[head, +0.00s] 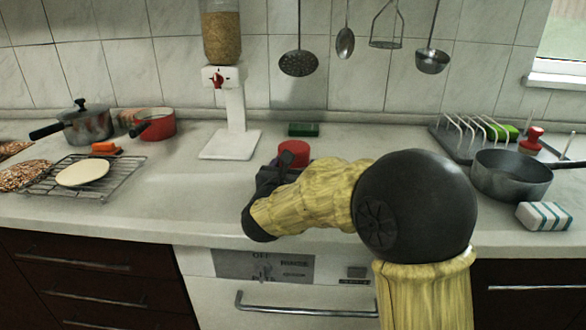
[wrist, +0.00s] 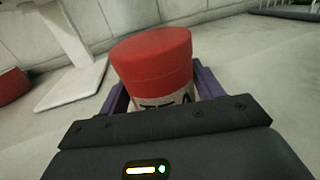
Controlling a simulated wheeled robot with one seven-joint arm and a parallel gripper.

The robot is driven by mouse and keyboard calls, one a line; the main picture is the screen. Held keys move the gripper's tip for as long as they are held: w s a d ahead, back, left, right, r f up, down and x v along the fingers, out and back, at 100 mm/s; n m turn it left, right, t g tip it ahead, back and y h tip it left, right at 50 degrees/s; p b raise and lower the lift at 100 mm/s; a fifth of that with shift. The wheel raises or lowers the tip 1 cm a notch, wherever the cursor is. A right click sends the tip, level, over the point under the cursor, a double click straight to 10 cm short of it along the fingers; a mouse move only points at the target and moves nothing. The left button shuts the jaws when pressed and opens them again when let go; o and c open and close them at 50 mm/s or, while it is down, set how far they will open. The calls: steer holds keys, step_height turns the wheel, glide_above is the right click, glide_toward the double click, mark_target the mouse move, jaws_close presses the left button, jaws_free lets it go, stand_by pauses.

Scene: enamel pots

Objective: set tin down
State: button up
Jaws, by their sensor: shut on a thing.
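The tin (wrist: 153,60) has a red lid and a pale, dark-marked label below it. It stands roughly upright between the purple fingers of my gripper (wrist: 160,97), which is shut on it. In the head view the tin's red top (head: 294,152) shows just beyond my gripper (head: 283,172), over the middle of the counter (head: 200,190). My gripper and arm hide the tin's lower part and base. I cannot tell whether the base touches the counter.
A white dispenser (head: 236,130) stands to the left of the tin, and a green block (head: 303,129) lies behind it. A wire rack (head: 105,180) and red pan (head: 155,125) are at left. A grey pan (head: 511,176) and sponge (head: 543,216) are at right. Counter left of my gripper is clear.

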stand_by(0.3)
steer(key=o, duration=1.1)
steer(key=shift+r, duration=0.1)
steer(key=v, duration=1.2)
